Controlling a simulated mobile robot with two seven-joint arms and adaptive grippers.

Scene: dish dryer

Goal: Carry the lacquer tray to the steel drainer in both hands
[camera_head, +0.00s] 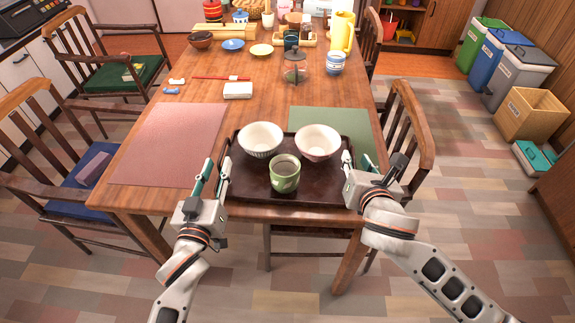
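The dark lacquer tray (322,190) lies flat at the table's near edge. It carries a white ribbed bowl (261,138), a second white bowl (317,141) and a green cup (285,176) in front of them. My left gripper (215,165) is at the tray's left edge with its fingers apart. Its inner finger overlaps the rim in view; I cannot tell whether they touch. My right gripper (372,160) is at the tray's right edge, also with fingers apart, its inner finger close to the rim. I do not make out the steel drainer in this view.
The wooden table (250,104) has a pink mat (170,143) left of the tray and a green mat (345,122) behind and right. A glass press (295,68) and several dishes stand further back. Chairs flank the table. Bins (518,75) and a wooden crate (532,114) stand right.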

